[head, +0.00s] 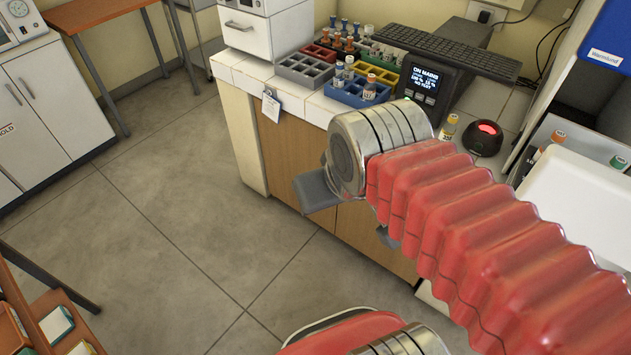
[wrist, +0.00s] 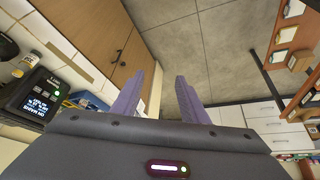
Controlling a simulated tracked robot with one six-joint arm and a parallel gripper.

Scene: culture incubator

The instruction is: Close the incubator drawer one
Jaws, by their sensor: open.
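I cannot make out for certain the incubator or its drawer one. A white cabinet box (head: 262,38) with a small handle on its front stands at the back of the counter in the head view; its front looks flush, and its top is cut off. My gripper (head: 352,214) hangs in front of the wooden counter doors, partly hidden behind my metal wrist. In the wrist view my gripper (wrist: 169,73) shows two purple-grey fingers apart, with nothing between them. They point past the wooden doors (wrist: 118,50) towards the bare floor.
The counter holds coloured vial racks (head: 358,92), a black display unit (head: 425,82), a keyboard (head: 445,48) and a red-lit round device (head: 486,138). White cupboards (head: 45,115) stand at the left. A wooden shelf (head: 45,312) is at lower left. The floor (head: 190,200) between is clear.

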